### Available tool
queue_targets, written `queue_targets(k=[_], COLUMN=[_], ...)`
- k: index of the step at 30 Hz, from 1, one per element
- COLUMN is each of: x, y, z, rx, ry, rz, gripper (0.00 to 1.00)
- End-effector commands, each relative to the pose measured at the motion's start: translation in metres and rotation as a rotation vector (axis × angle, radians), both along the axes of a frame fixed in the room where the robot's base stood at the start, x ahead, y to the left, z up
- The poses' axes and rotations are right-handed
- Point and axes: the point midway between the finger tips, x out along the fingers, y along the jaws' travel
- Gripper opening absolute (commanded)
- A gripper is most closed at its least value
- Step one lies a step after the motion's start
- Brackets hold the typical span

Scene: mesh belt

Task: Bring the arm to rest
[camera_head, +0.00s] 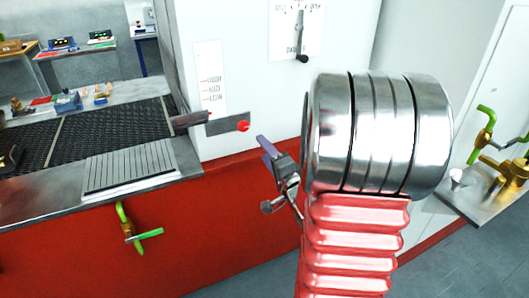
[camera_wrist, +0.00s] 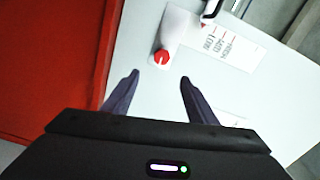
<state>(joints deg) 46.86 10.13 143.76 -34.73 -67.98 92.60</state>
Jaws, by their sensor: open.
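My gripper (camera_wrist: 159,84) shows its two dark purple fingers spread apart in the wrist view, with nothing between them. In the head view my gripper (camera_head: 264,146) is partly hidden behind my large silver and red arm, and its fingers point up and left toward the white panel (camera_head: 240,75). A red knob (camera_head: 243,126) sits on a grey plate on that panel, just up and left of the fingertips. The red knob also shows in the wrist view (camera_wrist: 162,57), beyond the gap between the fingers and apart from them.
A dark mesh belt (camera_head: 95,137) lies at left above a red base (camera_head: 190,235). A lever dial (camera_head: 297,28) is on the panel above. A green-handled valve (camera_head: 130,230) juts from the red base. More green-handled brass valves (camera_head: 488,135) stand at right. Grey floor is open below right.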

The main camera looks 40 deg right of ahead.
Motion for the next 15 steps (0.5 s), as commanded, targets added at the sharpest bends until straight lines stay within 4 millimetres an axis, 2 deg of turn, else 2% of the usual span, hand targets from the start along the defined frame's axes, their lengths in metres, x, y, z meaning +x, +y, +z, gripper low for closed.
queue_targets(k=[15], x=[0.0008], y=[0.0004], z=[-0.0044], rx=[-0.052], ry=[0.032], rz=[0.0], gripper=[0.52])
